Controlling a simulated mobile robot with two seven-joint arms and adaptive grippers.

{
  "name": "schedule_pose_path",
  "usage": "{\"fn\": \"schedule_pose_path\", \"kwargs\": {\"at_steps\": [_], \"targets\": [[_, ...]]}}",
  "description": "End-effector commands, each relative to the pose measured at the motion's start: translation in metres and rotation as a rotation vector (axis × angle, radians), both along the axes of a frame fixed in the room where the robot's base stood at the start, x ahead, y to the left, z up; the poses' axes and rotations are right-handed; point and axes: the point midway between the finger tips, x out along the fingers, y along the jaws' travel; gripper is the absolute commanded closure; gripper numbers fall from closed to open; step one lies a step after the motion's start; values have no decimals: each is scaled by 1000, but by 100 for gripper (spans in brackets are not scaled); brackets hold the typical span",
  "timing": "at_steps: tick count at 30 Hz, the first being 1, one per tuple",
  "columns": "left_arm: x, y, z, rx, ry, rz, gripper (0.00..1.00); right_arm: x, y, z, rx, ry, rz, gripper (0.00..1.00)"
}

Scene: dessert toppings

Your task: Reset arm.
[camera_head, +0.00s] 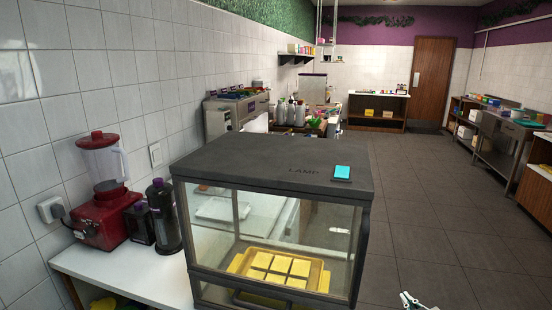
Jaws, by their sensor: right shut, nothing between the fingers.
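My right gripper (407,299) shows at the bottom edge, just right of the glass display case (366,235). Only its tip area is in view, light in colour with dark parts, over the grey floor. It is shut and holds nothing. It looks apart from the case, and the rest of that arm is below the frame. My left gripper is not in view.
The case holds a tray (322,279) of yellow squares. A red blender (103,190) and dark bottle (163,217) stand on the white counter (100,262) at left. The floor (430,200) at right is clear; a steel table (497,140) stands beyond.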

Motion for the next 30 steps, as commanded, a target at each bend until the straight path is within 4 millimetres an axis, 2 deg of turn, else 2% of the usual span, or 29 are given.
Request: {"fn": "schedule_pose_path", "kwargs": {"at_steps": [1,5,6,10,12,16,18,22,30], "targets": [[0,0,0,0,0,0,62,-27,19,-24,19,33,18,100],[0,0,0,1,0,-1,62,-93,61,-69,67,105,56,100],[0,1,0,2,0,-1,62,-115,74,-81,84,127,66,100],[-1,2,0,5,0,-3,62,-190,113,-111,144,199,89,100],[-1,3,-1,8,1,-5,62,-228,132,-121,176,235,97,100],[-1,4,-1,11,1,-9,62,-286,158,-130,229,290,101,100],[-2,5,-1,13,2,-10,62,-308,168,-131,249,310,101,100],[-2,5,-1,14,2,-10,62,-331,177,-131,271,332,99,100],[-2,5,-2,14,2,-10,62,-335,179,-131,276,336,99,100]]}}
